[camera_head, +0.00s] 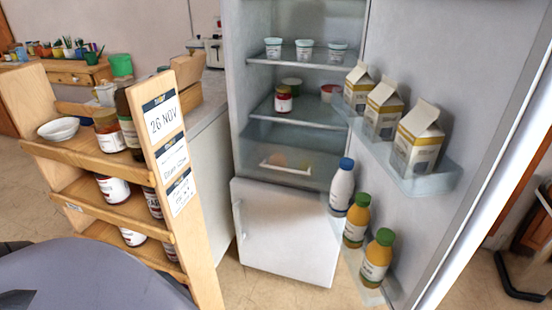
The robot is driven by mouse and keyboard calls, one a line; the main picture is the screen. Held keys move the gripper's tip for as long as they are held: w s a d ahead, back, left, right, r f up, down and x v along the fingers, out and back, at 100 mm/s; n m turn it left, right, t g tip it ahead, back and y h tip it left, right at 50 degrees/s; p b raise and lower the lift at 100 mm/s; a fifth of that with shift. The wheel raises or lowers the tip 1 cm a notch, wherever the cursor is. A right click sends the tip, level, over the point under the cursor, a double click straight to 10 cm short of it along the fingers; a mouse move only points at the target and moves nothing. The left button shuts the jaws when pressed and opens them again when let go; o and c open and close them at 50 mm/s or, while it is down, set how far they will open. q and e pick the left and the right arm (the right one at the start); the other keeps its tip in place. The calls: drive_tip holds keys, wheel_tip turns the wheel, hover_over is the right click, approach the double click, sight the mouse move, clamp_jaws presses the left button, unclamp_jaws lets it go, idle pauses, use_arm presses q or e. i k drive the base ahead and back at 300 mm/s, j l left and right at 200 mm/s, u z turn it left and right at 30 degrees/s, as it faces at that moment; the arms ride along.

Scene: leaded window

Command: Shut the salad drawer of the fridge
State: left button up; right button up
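The fridge (238,95) stands in the middle with its upper door (470,85) swung open to the right. The salad drawer (258,180) is the clear bin at the bottom of the fridge compartment, with a pale bar handle (285,168) across its front. Blurred orange and yellowish shapes show through it. Its front appears to sit forward near the fridge's front edge, but how far it is pulled out is hard to tell. Neither of my grippers is in view.
Door racks hold cartons (383,108) and bottles (356,220), close to the drawer's right side. The lower fridge door (285,235) is shut. A wooden shelf rack (200,235) with jars stands at left. Some floor (255,290) is clear in front.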

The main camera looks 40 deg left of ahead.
sight(307, 174)
drive_tip(key=u, duration=1.2)
drive_tip(key=i+j+u, duration=0.55)
drive_tip(key=i+j, duration=0.2)
